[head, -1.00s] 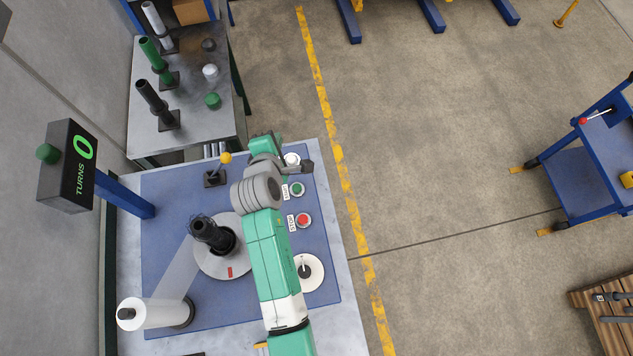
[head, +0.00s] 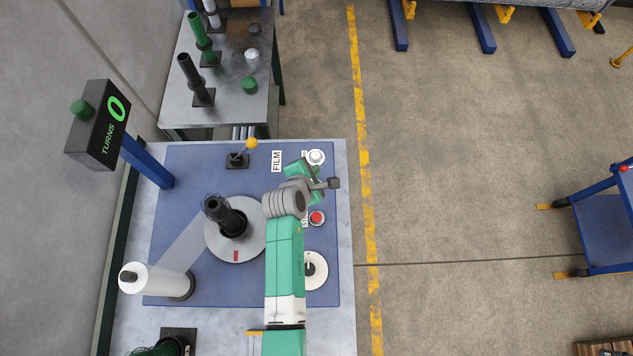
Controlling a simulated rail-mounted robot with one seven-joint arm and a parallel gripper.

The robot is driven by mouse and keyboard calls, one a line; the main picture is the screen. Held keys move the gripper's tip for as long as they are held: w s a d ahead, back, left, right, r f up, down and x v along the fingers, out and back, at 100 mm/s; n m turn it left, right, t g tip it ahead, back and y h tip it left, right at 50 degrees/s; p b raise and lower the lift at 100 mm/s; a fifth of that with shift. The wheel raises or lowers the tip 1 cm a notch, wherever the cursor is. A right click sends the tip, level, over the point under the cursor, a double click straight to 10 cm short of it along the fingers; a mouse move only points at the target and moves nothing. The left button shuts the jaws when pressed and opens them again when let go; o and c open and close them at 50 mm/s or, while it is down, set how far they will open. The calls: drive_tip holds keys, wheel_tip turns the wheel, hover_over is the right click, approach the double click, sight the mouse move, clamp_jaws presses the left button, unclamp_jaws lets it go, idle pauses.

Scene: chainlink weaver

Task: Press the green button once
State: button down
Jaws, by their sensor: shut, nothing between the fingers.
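The green button is hidden in the head view. My wrist covers the place between the white button (head: 316,157) and the red button (head: 317,217) on the blue table mat (head: 190,290). The red button sits in a pale ring just below my wrist in the picture. My gripper (head: 333,183) is seen from above at the end of my green and grey arm, over that place. It is shut and holds nothing. Its fingertips are hidden, so I cannot tell how high it is or whether it touches the button.
A yellow-knobbed lever (head: 250,144) stands at the mat's far edge. A grey turntable (head: 222,252) with a dark post and a white film roll (head: 152,280) lie left of my arm. A white dial (head: 315,271) is near the right edge. The counter display (head: 98,125) reads TURNS 0.

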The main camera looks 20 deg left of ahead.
wheel_tip(320, 180, down, 7)
drive_tip(key=b, duration=0.6)
drive_tip(key=shift+f, duration=0.15)
drive_tip(key=shift+f+b, duration=0.35)
drive_tip(key=shift+f, duration=0.05)
idle(1.2)
drive_tip(key=shift+f, duration=0.4)
